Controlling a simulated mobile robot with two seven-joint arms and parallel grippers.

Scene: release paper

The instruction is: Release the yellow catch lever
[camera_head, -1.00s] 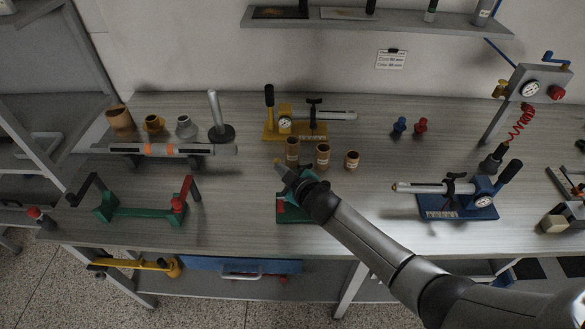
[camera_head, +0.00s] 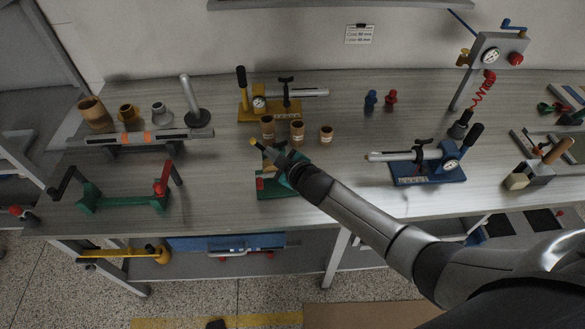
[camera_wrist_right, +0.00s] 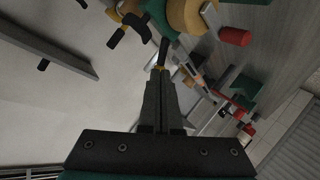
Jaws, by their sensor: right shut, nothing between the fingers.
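My right gripper (camera_head: 262,147) is shut and empty. It is above and just behind a green-based device (camera_head: 272,185), and my wrist hides most of that device. A small yellow tip (camera_head: 254,141) shows at the far end of the gripper. In the right wrist view the shut fingers (camera_wrist_right: 160,74) point at a dark rod (camera_wrist_right: 163,52), with a small yellow piece (camera_wrist_right: 160,68) right at the fingertips. I cannot tell whether they touch, or whether this is the catch lever. My left gripper is not in view.
A blue-based device (camera_head: 425,172) is to the right, a green bracket (camera_head: 120,203) to the left. The table between bracket and gripper is clear.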

